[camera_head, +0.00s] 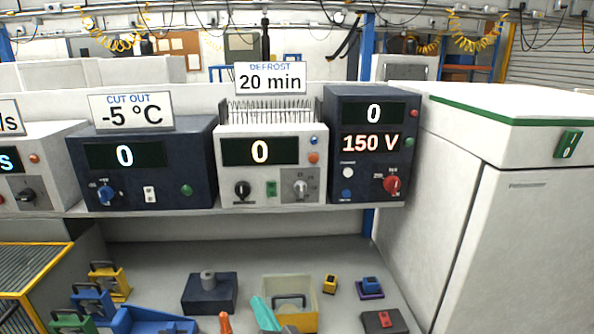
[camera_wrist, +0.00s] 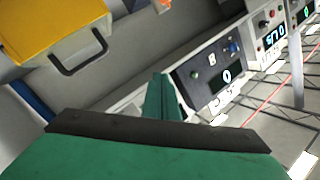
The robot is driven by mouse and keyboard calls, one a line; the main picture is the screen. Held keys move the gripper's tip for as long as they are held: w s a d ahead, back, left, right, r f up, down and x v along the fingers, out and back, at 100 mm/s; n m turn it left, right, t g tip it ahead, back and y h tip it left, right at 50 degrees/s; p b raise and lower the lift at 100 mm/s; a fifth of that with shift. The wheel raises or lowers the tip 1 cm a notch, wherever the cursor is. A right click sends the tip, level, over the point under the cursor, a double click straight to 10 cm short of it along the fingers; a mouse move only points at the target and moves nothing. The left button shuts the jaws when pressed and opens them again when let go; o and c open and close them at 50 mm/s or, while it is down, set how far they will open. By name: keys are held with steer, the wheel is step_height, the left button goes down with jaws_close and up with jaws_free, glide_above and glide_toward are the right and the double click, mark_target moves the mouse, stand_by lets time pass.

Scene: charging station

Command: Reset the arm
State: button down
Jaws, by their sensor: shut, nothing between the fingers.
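My gripper (camera_wrist: 165,98) shows in the wrist view as green fingers pressed together, with nothing between them. They point toward a dark instrument (camera_wrist: 208,75), which appears upside down beyond them. This looks like the "CUT OUT -5 °C" unit (camera_head: 140,172) of the head view. A yellow object with a black handle (camera_wrist: 60,25) is near the wrist camera, at upper left, apart from the fingertips. In the head view a teal piece (camera_head: 263,314) shows at the bottom, over a pale yellow bin; I cannot tell whether it is part of my arm.
A shelf (camera_head: 240,211) carries the instruments, including the defrost unit (camera_head: 282,178) and the 150 V unit (camera_head: 368,172). Below lie a dark block (camera_head: 209,294), a pale yellow bin (camera_head: 309,290), a blue tray (camera_head: 150,321) and small coloured cases. A white cabinet (camera_head: 515,240) bounds the right.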

steer(key=s+d+f+m+t+h, duration=0.1)
steer(key=s+f+m+h, duration=0.25)
steer(key=s+f, duration=0.55)
steer(key=s+d+f+m+h, duration=0.15)
steer(key=s+f+h, duration=0.35)
steer(key=s+f, duration=0.5)
steer(key=s+d+n, duration=0.3)
steer(key=s, duration=0.8)
steer(key=s+d+r+n, duration=0.1)
steer(key=s+d+n, duration=0.2)
steer(key=s, duration=0.8)
steer(key=shift+s+r+n+g, duration=0.25)
steer(key=shift+r+n+g, duration=0.05)
